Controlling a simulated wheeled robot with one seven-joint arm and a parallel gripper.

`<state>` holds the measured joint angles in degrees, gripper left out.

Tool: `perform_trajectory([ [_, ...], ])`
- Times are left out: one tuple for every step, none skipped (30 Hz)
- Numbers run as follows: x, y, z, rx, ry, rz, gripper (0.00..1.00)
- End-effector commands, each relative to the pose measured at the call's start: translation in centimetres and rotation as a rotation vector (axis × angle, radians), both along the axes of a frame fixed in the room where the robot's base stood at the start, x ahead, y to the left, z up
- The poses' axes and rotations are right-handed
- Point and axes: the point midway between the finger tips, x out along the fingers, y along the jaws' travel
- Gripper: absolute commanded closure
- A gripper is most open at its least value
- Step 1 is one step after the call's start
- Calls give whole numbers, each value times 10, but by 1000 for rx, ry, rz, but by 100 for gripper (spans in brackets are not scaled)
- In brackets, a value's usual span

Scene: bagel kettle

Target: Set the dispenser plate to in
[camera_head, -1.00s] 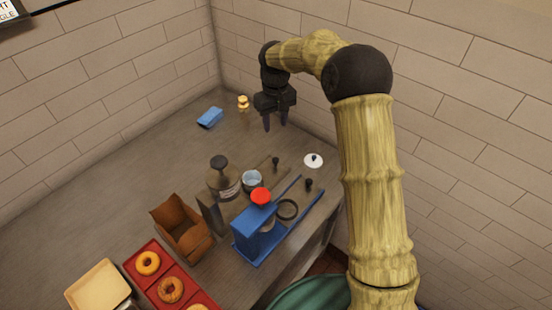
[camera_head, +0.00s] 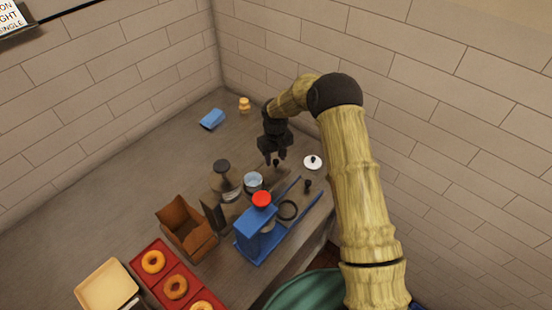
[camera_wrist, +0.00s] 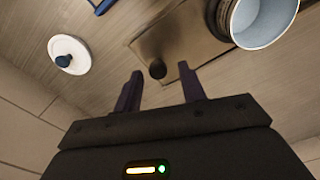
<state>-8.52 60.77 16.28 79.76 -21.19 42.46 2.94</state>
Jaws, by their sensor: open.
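A flat brown-grey plate (camera_wrist: 172,32) with a small black knob (camera_wrist: 157,69) shows in the wrist view; the knob stands near the plate's end. In the head view the knob (camera_head: 276,163) is just below my gripper (camera_head: 273,158). My gripper is open and empty, fingers pointing down. In the wrist view the knob appears in the gap between my fingertips (camera_wrist: 159,82); whether the fingers are level with it I cannot tell. A light-blue pot (camera_head: 253,180) stands beside the plate, also large in the wrist view (camera_wrist: 262,18). Which dispenser is meant is not marked.
A blue dispenser (camera_head: 257,235) with a red top and its own black knob (camera_head: 307,186) stands in front. A white lid (camera_head: 313,162) lies to the right. A dark-topped bottle (camera_head: 226,178), brown box (camera_head: 188,230) and red doughnut tray (camera_head: 171,275) are left. Walls stand behind.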

Motion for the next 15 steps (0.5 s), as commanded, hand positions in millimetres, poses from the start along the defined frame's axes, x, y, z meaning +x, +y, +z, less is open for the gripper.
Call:
perform_trajectory([
  [0, -1, -6, -1, 3, -1, 59],
  [0, -1, -10, -1, 2, -2, 59],
  [1, -2, -14, 0, 1, -3, 59],
  [1, -2, -17, 0, 1, -4, 59],
  [1, -2, -19, 0, 1, -5, 59],
  [1, -3, -22, 0, 1, -5, 59],
  [1, -3, -23, 0, 1, -6, 59],
  [1, -3, -24, 0, 1, -6, 59],
  [1, -3, -25, 0, 0, -6, 59],
  [1, -3, -26, 0, 0, -6, 59],
  [1, -3, -26, 0, 0, -6, 59],
  [1, -3, -26, -1, 0, -5, 59],
  [1, -3, -26, -1, 0, -5, 59],
  [1, -3, -26, -1, 0, -5, 59],
  [1, -2, -26, -1, 0, -5, 59],
])
